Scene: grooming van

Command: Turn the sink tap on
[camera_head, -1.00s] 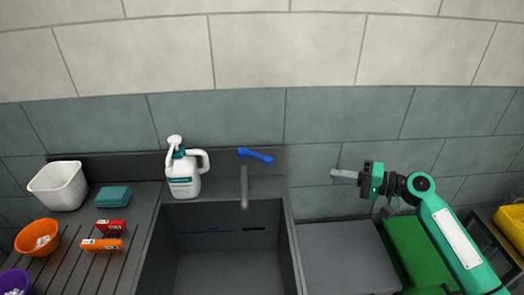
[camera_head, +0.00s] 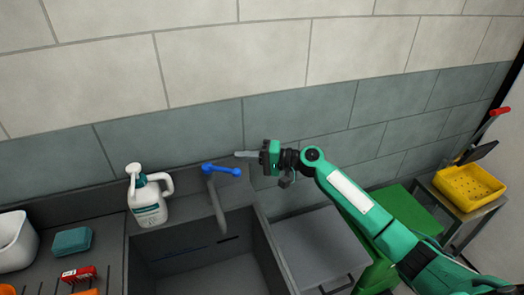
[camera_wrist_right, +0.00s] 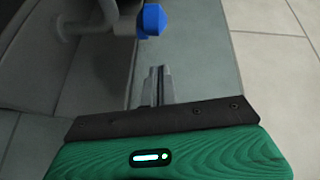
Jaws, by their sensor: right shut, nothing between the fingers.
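The right gripper is shut and empty. No water shows from the spout. My left gripper is not in view.
A white pump jug (camera_head: 147,200) stands left of the tap. A teal sponge (camera_head: 72,241), red box (camera_head: 79,274) and white tub (camera_head: 16,240) are further left. A yellow basket (camera_head: 468,187) is at right. The tiled wall (camera_head: 300,115) is close behind.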

